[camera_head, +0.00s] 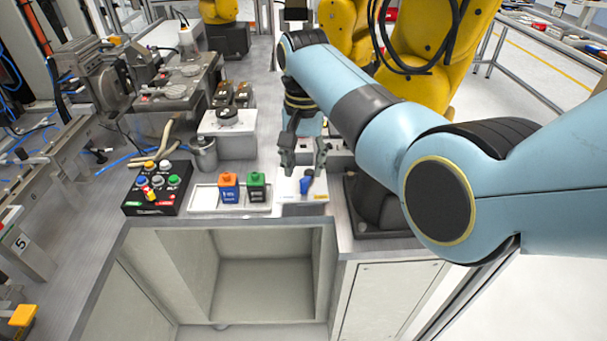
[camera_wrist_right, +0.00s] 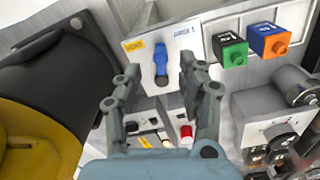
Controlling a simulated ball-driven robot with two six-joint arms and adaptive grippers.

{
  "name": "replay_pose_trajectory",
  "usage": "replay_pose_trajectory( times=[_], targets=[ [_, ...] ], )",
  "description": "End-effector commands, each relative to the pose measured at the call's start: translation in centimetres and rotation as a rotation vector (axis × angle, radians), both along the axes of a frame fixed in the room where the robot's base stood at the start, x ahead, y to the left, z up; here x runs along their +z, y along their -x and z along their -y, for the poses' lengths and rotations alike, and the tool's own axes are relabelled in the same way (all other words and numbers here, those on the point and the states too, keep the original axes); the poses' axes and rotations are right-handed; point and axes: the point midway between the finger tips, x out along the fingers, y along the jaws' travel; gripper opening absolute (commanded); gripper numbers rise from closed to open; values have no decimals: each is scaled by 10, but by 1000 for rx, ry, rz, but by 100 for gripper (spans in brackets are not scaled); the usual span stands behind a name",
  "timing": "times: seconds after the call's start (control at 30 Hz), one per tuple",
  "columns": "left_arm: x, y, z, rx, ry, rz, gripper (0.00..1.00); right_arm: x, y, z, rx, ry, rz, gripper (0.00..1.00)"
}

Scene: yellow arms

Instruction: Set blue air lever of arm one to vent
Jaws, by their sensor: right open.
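The blue air lever (camera_head: 306,183) sits on a small white plate (camera_head: 290,191) at the front of the bench in the head view. In the right wrist view the lever (camera_wrist_right: 160,62) stands along the picture's height, between a yellow label reading VENT (camera_wrist_right: 134,45) on the left and a blue-lettered label (camera_wrist_right: 183,32) on the right. My right gripper (camera_head: 303,164) is open and empty, just behind and above the lever. In the wrist view its fingertips (camera_wrist_right: 158,68) lie to either side of the lever; contact cannot be told. My left gripper is out of view.
A black button box (camera_head: 155,189) is further left. A yellow robot arm (camera_head: 425,40) stands behind my right arm.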

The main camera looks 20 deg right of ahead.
Motion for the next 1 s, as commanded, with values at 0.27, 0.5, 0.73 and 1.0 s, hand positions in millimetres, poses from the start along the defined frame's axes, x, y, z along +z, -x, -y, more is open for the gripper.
replay_pose_trajectory(
  times=[0.27, 0.5, 0.73, 1.0],
  targets=[
    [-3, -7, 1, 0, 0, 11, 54, -39, 0, 0, 0, 0, 0, 40],
    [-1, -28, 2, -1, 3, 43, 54, -43, 0, 0, 0, 0, 2, 40],
    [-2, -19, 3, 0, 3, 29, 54, -43, 0, 0, 0, 0, 2, 25],
    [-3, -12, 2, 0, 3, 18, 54, -43, 0, 0, 0, 0, 1, 0]
  ],
)
